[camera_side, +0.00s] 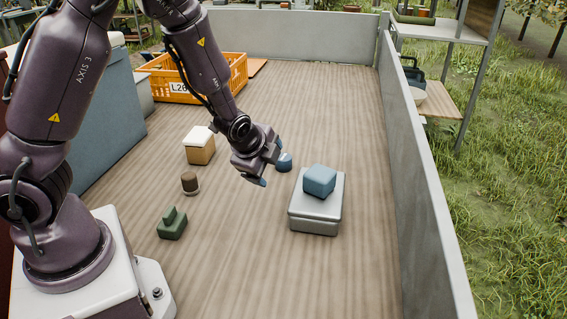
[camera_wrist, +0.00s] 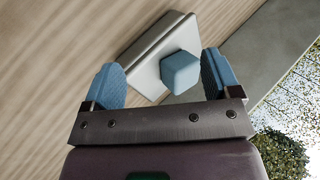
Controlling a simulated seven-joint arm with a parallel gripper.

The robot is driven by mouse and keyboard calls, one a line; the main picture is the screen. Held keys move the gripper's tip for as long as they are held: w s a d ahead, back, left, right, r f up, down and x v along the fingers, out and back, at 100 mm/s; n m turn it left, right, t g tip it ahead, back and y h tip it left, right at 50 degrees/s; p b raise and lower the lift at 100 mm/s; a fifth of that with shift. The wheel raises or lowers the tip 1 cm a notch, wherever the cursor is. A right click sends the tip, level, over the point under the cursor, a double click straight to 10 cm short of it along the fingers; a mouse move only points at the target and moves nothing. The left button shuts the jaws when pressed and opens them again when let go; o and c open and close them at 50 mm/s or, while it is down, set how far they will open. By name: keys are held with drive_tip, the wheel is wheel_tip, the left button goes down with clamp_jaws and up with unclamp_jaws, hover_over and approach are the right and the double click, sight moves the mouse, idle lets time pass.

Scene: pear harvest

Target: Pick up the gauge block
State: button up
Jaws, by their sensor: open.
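A blue block (camera_side: 319,180) with rounded edges, which appears to be the gauge block, rests on a pale grey box (camera_side: 315,226) right of centre in the side view. In the wrist view the block (camera_wrist: 181,72) shows between the fingers and beyond them, on the box's pale top (camera_wrist: 147,76). My gripper (camera_side: 272,173) is to the left of the block in the side view, apart from it. Its blue-padded fingers (camera_wrist: 164,80) are spread wide with nothing held between them.
On the wooden bed stand a white-topped tan box (camera_side: 200,152), a brown cylinder (camera_side: 189,182) and a green stepped piece (camera_side: 173,224). An orange crate (camera_side: 178,92) is at the back left. A grey side wall (camera_side: 418,185) runs along the right. The bed in front is clear.

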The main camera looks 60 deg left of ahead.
sight(280, 161)
drive_tip(key=a+f+m+t+y, duration=0.1)
drive_tip(key=a+f+m, duration=0.1)
drive_tip(key=m, duration=0.2)
drive_tip(key=w+a+f+m+t+y, duration=0.1)
drive_tip(key=a+f+m, duration=0.2)
drive_tip(key=m, duration=0.1)
drive_tip(key=w+a+f+m+t+y, duration=0.1)
drive_tip(key=a+f+m+y, duration=0.1)
drive_tip(key=f+m, duration=0.1)
drive_tip(key=shift+w+a+m, duration=0.1)
drive_tip(key=shift+a+m, duration=0.15)
drive_tip(key=shift+m, duration=0.35)
drive_tip(key=m, duration=0.1)
drive_tip(key=m+t, duration=0.1)
drive_tip(key=m, duration=0.1)
drive_tip(key=a+m+t, duration=0.1)
drive_tip(key=m, duration=0.1)
drive_tip(key=shift+w+f, duration=0.35)
drive_tip(key=shift+w, duration=0.05)
drive_tip(key=shift+w+m, duration=0.25)
drive_tip(key=shift+m, duration=0.05)
drive_tip(key=x, duration=0.7)
drive_tip(key=shift+w, duration=0.1)
drive_tip(key=shift+x, duration=2.75)
drive_tip(key=shift+w+d+r, duration=0.1)
drive_tip(key=shift+w+r, duration=0.05)
drive_tip(key=shift+r, duration=0.05)
drive_tip(key=c, duration=1)
drive_tip(key=shift+c, duration=0.2)
